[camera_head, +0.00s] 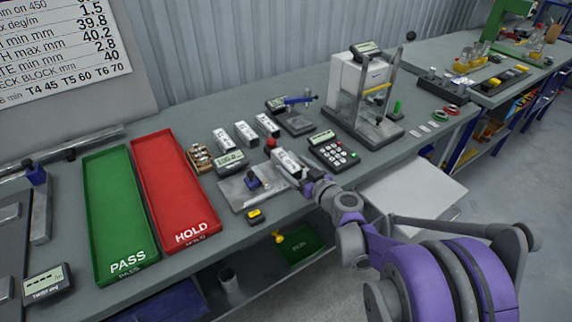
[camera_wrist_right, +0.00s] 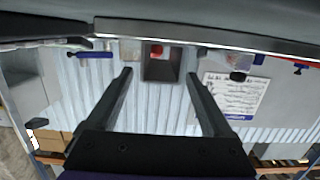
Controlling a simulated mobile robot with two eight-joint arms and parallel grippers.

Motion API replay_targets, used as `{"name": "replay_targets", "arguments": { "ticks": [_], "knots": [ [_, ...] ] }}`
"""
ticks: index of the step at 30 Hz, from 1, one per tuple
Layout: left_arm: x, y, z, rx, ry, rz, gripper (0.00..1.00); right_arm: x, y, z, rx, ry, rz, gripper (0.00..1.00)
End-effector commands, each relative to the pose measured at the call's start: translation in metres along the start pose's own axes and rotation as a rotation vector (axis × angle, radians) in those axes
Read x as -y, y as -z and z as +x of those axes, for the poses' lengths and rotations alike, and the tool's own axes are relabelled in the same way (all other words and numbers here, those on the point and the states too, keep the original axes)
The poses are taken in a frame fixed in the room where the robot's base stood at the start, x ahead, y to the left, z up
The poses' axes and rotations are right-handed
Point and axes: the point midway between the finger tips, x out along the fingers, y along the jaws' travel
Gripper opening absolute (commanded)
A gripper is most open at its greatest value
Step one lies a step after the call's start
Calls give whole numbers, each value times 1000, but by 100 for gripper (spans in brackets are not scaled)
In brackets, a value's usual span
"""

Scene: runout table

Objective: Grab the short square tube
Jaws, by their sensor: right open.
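A short square tube (camera_head: 286,161), light grey and hollow, lies on the grey fixture plate (camera_head: 236,192) near the table's front edge. My right gripper (camera_head: 302,178) is just at its near end in the head view, and partly hides it. In the right wrist view the tube's open square end (camera_wrist_right: 160,72) shows between the fingertips of my right gripper (camera_wrist_right: 160,78). The fingers are apart, one on each side; I cannot tell whether they touch it. My left gripper is not in view.
A red knob (camera_head: 271,144) stands behind the tube. The red HOLD tray (camera_head: 163,155) and green PASS tray (camera_head: 112,170) lie left.

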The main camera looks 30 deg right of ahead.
Motion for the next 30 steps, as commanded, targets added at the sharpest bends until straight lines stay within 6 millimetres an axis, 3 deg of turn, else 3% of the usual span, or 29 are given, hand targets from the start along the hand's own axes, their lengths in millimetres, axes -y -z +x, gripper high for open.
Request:
{"name": "replay_targets", "arguments": {
  "ticks": [6,14,28,30],
  "knots": [
    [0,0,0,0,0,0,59,0,-1,27,0,1,0,85],
    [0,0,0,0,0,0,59,0,-1,30,0,1,0,85],
    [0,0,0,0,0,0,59,0,-1,30,0,1,0,2],
    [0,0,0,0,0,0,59,0,-1,30,0,1,0,0]
  ]
}}
